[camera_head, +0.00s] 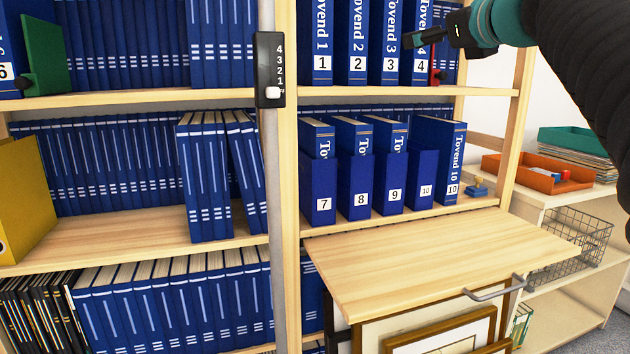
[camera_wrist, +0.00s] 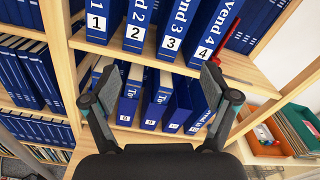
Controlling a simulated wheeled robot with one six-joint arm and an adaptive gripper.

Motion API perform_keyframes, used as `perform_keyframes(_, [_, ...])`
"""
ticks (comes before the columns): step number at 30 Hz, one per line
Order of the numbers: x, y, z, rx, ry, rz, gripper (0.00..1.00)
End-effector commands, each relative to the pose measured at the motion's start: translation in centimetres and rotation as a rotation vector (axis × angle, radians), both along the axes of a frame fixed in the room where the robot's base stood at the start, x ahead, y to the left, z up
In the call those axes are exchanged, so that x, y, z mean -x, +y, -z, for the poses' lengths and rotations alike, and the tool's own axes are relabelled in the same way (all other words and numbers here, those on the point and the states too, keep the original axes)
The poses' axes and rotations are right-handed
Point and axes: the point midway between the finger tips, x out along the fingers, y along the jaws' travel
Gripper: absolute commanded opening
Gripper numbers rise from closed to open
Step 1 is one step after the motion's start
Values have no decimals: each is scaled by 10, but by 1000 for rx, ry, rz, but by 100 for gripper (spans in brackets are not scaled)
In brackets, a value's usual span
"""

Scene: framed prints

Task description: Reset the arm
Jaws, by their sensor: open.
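My gripper (camera_head: 432,37) is at the upper right in the head view, at the end of my dark arm with a teal wrist, and points left in front of the upper binders. In the wrist view my gripper (camera_wrist: 163,80) has its two fingers wide apart with nothing held between them. Blue binder 3 (camera_head: 391,30) and blue binder 4 (camera_head: 420,67) stand upright behind it on the upper shelf. Part of their spines is hidden by my gripper. Whether it touches them I cannot tell.
Binders such as binder 7 (camera_head: 318,190) stand in blue holders on the shelf below. A wooden flap (camera_head: 440,255) with a metal handle juts out under them. A grey post with a numbered slider (camera_head: 270,70) stands left. An orange tray (camera_head: 537,174) and wire basket (camera_head: 570,245) are right.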

Motion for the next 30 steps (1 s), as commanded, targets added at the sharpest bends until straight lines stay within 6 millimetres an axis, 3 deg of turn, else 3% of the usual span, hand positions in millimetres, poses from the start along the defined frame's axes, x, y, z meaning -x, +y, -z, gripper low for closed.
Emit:
perform_keyframes(5, [-8,-5,33,239,11,-1,86])
perform_keyframes(8, [-13,-10,69,439,38,-16,86])
perform_keyframes(11, [-11,-15,114,689,74,-57,86])
perform_keyframes(16, [13,-13,196,1128,127,-212,86])
perform_keyframes(20, [47,-7,263,1459,147,-404,86])
perform_keyframes(23, [83,0,316,1703,142,-597,86])
perform_keyframes(30, [188,14,432,2132,50,-1110,86])
